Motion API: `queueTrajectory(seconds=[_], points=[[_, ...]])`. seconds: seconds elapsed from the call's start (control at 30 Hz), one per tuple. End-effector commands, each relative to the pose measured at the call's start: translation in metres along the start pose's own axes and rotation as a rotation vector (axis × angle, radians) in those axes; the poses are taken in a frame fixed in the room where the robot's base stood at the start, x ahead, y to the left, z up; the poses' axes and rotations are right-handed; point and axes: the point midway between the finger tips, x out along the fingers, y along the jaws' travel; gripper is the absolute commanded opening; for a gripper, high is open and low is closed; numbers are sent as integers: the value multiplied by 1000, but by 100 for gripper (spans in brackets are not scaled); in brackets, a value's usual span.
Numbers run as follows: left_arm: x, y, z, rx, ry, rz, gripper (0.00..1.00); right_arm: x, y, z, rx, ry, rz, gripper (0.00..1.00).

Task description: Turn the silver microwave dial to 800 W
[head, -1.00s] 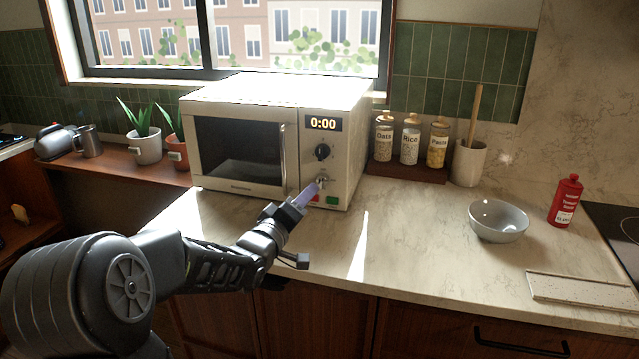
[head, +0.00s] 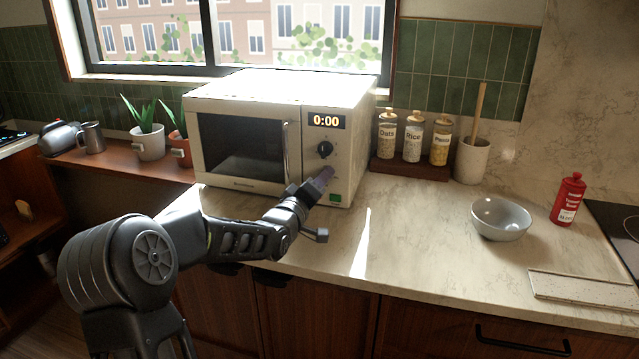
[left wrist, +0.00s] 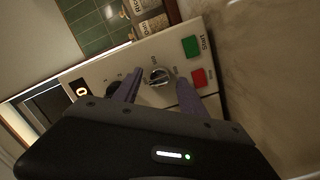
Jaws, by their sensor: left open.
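The cream microwave (head: 245,100) stands on the counter with its door shut and its display (head: 326,121) reading 0:00. In the left wrist view the silver dial (left wrist: 157,76) has small marks around it, too small to read surely. My left gripper (left wrist: 160,79) is open, with one purple-grey finger on each side of the dial; I cannot tell whether they touch it. In the head view my left gripper (head: 325,174) is at the lower control panel and hides the silver dial. My right gripper is not in view.
A black dial (head: 325,150) sits above on the panel. The green Start button (left wrist: 190,46) and a red button (left wrist: 199,78) are close to the fingers. Jars (head: 412,140) stand right of the microwave, with a bowl (head: 500,219) farther right. The front counter is mostly clear.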

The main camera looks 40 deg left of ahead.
Motion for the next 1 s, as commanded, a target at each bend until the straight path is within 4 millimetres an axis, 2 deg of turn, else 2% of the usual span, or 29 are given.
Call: queueTrajectory(seconds=[0.1, 0.7, 1.0], points=[[0, 0, 0, 0, 0, 0, 49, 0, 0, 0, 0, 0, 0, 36], [-1, 0, 0, 1, 0, -1, 0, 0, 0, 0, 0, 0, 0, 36], [-1, -1, 0, 4, 0, -2, 0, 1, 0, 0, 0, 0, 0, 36]])
